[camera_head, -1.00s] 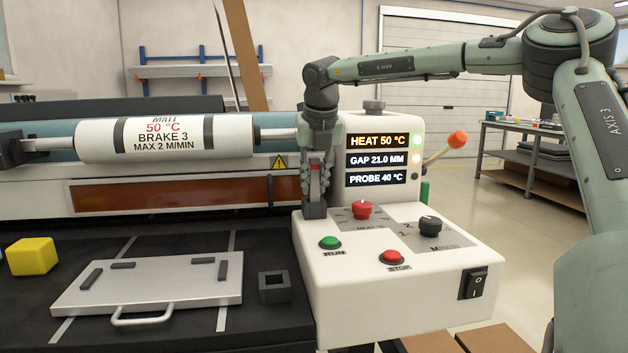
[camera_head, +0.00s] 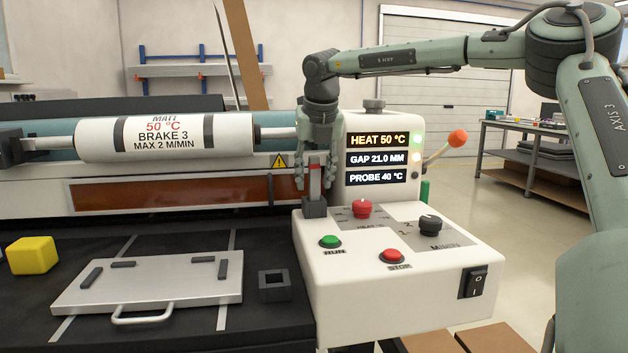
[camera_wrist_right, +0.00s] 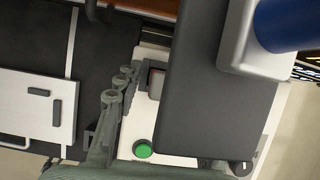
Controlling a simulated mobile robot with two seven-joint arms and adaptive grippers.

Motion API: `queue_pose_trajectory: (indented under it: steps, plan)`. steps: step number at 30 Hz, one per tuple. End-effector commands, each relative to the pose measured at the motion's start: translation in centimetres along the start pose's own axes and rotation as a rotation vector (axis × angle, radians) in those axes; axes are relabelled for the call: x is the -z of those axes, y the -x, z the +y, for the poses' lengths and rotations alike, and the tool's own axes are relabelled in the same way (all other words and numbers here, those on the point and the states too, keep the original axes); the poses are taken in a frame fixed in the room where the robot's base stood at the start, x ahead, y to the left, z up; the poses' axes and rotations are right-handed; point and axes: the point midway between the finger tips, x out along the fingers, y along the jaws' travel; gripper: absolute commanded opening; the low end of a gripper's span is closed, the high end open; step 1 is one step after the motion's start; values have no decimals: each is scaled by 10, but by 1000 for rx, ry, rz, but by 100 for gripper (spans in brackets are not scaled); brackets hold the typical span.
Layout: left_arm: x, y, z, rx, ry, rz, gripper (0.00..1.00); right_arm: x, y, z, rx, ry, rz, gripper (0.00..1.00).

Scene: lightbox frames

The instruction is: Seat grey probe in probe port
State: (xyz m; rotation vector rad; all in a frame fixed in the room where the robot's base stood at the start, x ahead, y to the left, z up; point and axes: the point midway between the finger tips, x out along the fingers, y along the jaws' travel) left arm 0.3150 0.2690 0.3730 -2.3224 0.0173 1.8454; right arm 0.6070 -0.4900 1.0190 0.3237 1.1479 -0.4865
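The grey probe (camera_head: 315,180), with a red strip, stands upright in the dark square probe port (camera_head: 314,208) at the back left corner of the white control box. Its lower end is hidden inside the port. My right gripper (camera_head: 315,184) points down over it, fingers spread to either side of the probe with gaps showing. In the right wrist view the probe's top (camera_wrist_right: 156,84) shows apart from the near finger (camera_wrist_right: 112,96); the other finger is hidden. My left gripper is not in view.
The control box has a red knob (camera_head: 362,209), a black knob (camera_head: 430,225), a green button (camera_head: 330,242) and a red button (camera_head: 391,256). An empty dark square holder (camera_head: 274,287) stands beside a metal plate (camera_head: 150,285). A yellow cube (camera_head: 32,256) lies left.

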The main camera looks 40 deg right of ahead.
Motion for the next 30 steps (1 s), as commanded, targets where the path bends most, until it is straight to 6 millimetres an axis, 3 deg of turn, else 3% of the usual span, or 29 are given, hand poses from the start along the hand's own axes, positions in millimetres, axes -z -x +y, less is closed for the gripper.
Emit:
queue_pose_trajectory:
  steps: [3, 9, 15, 21, 30]
  plan:
    - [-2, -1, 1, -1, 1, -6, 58, -1, 25, 0, -1, 1, -6, 39]
    - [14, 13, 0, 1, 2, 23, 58, -1, 70, 0, 0, 0, -5, 39]
    - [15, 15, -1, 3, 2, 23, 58, 0, 100, 0, 0, 1, -2, 39]
    - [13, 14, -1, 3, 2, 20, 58, 0, 110, 0, 0, 0, -1, 39]
    - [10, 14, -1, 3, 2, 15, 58, 0, 110, 0, 0, 1, -1, 39]
